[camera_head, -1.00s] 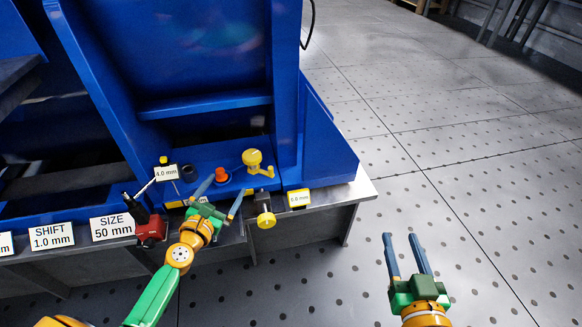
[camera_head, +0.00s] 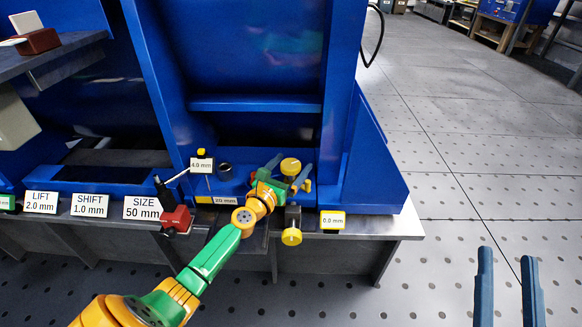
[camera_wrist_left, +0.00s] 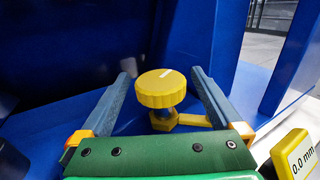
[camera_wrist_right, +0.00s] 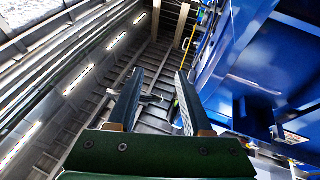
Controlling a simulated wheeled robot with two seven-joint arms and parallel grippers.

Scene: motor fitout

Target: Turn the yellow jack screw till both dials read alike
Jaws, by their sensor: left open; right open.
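The yellow jack screw (camera_head: 290,166) stands on the blue machine base; its round knob with a white mark fills the middle of the left wrist view (camera_wrist_left: 161,90). My left gripper (camera_head: 287,172) is open with a finger on each side of the knob; gaps show in the left wrist view. One dial tag (camera_head: 201,165) reads 4.0 mm, on a stand to the left. The yellow-framed dial tag (camera_head: 332,220) reads 0.0 mm, also legible in the left wrist view (camera_wrist_left: 301,155). My right gripper (camera_head: 507,258) is open and empty over the floor.
A second yellow knob (camera_head: 291,237) sticks out from the table's front edge. A red block with a black lever (camera_head: 176,219) stands left of my left arm. Signs for size (camera_head: 142,208), shift (camera_head: 90,206) and lift (camera_head: 40,202) line the edge. Floor at right is clear.

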